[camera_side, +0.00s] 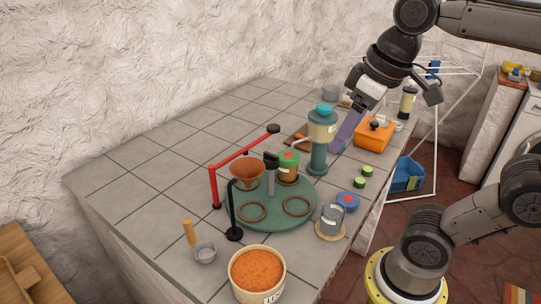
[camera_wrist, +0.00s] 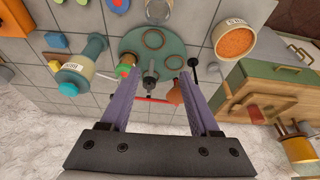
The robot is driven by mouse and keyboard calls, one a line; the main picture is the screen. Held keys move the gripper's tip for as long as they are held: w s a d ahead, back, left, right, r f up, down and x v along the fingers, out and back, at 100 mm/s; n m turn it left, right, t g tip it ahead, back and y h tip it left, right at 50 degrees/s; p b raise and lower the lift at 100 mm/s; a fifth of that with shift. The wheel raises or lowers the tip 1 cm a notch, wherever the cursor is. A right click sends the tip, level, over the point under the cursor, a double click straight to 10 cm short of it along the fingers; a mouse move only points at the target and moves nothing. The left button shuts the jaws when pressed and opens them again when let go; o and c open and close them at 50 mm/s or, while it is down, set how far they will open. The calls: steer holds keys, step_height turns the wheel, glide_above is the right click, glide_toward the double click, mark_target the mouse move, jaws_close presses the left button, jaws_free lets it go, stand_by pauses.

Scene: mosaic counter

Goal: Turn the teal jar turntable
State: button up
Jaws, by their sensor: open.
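The teal turntable (camera_side: 275,216) is a round disc on the tiled counter, and it shows in the wrist view (camera_wrist: 133,45). Two brown rings (camera_side: 297,206) lie on it. A jar with a green and red lid (camera_side: 289,167) stands at its back edge. A grey post with a dark top (camera_side: 270,180) rises from the disc. A brown funnel-shaped cup (camera_side: 247,172) is at its back left; whether it rests on the disc is unclear. My gripper (camera_wrist: 158,78) is open, its purple fingers apart; in the side view it hangs behind and right of the turntable, above the counter.
A teal-and-cream dispenser (camera_side: 319,140) stands behind the turntable. A red arm (camera_side: 240,155) and a black stand (camera_side: 234,215) are left. An orange box (camera_side: 374,135) sits back right. The left counter is clear.

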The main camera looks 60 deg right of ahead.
steer(key=w+r+g, duration=0.1)
steer(key=w+r, duration=0.3)
steer(key=w, duration=0.1)
steer(key=g, duration=0.3)
glide_above(271, 154)
step_height(271, 154, down, 3)
step_height(271, 154, down, 13)
steer(key=shift+r, duration=0.1)
jaws_close()
stand_by(1.1)
